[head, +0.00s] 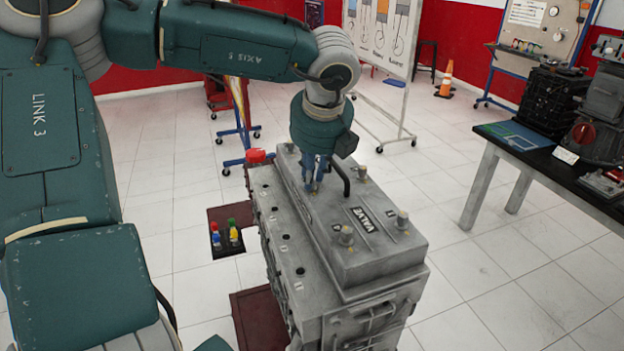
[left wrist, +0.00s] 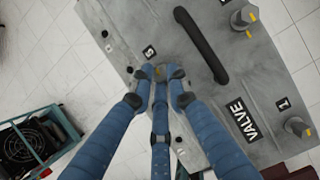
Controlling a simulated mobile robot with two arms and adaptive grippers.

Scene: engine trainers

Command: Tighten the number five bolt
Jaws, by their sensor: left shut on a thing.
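The grey engine (head: 300,275) stands in the middle of the head view, with a grey valve cover (head: 390,255) on top marked VALVE. My left gripper (head: 316,185) points down at the left edge of the cover. In the left wrist view the number 5 label (left wrist: 149,52) lies just beyond my left fingertips (left wrist: 160,84). The fingers are shut around the head of the number five bolt (left wrist: 160,72), which is mostly hidden between them. Other bolts stand free on the cover, one by the number 1 label (left wrist: 297,127) and another (left wrist: 245,17). My right gripper is not in view.
A black curved handle (left wrist: 202,45) rises from the cover close to my left gripper. A small dark tray (head: 225,243) with coloured bottles is left of the engine. A workbench (head: 508,158) with parts stands at the right. Tiled floor around is mostly free.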

